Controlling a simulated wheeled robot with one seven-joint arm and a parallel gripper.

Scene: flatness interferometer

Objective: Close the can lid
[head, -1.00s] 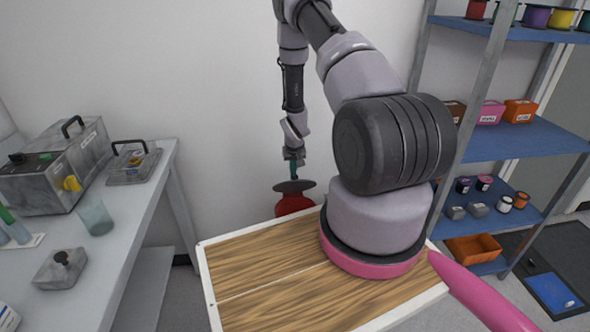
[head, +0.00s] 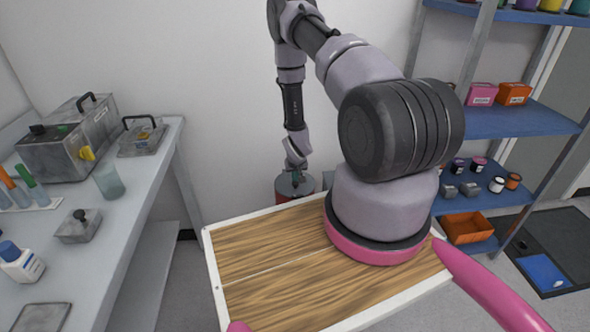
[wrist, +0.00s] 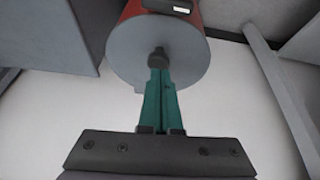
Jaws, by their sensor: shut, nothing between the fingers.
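The red can (head: 282,198) stands on the far side of the wooden-topped surface, partly hidden by its edge. Its round grey lid (head: 285,187) lies over the top. In the wrist view the lid (wrist: 133,58) faces me as a flat disc with a dark knob at its middle, and a strip of the red can (wrist: 185,18) shows behind it. My gripper (wrist: 160,74) has its teal fingers shut and empty, with the tips at the knob; I cannot tell whether they touch it. In the head view my gripper (head: 296,180) is just above the lid.
A wooden-topped surface with a white rim (head: 208,262) lies in front of the can. A bench (head: 120,240) with metal boxes and bottles stands at left. Blue shelves (head: 520,119) with small containers stand at right. The wall behind the can is plain.

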